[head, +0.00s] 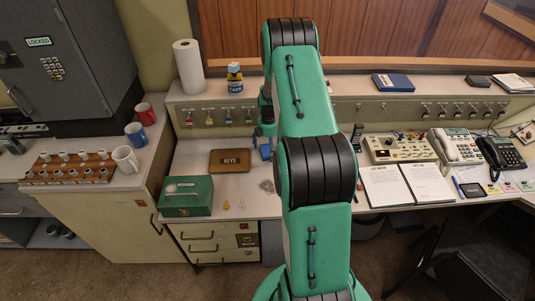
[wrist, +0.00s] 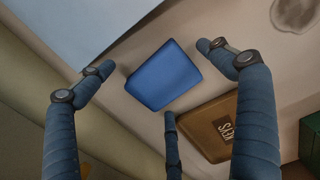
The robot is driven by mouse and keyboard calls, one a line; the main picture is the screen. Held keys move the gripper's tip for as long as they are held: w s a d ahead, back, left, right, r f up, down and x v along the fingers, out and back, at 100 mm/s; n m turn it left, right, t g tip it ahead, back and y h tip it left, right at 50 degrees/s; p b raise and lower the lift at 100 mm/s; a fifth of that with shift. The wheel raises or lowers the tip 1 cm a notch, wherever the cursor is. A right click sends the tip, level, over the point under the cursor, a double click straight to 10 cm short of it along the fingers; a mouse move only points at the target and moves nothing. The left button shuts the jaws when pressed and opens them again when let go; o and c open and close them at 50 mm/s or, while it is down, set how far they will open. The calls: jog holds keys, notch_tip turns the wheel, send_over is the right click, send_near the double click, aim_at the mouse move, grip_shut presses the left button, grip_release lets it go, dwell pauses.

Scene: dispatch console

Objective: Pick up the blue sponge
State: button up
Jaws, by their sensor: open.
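The blue sponge (wrist: 163,77) lies flat on the pale counter in the wrist view. In the head view only a small part of the sponge (head: 265,152) shows, just left of my green arm. My gripper (wrist: 155,70) is open, with its fingers spread around the sponge in the picture and nothing held. Whether any finger touches the sponge or the counter cannot be told. In the head view my gripper (head: 266,125) is partly hidden behind my arm, above the back of the counter.
A brown KEYS box (wrist: 207,123) lies close to the sponge; it also shows in the head view (head: 230,160). A green box (head: 186,196) stands farther left. Open notebooks (head: 388,185) and phones lie right of my arm.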

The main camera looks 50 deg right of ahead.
jog(key=shift+f, duration=0.2)
dwell(0.4)
jog(key=c, duration=1.4)
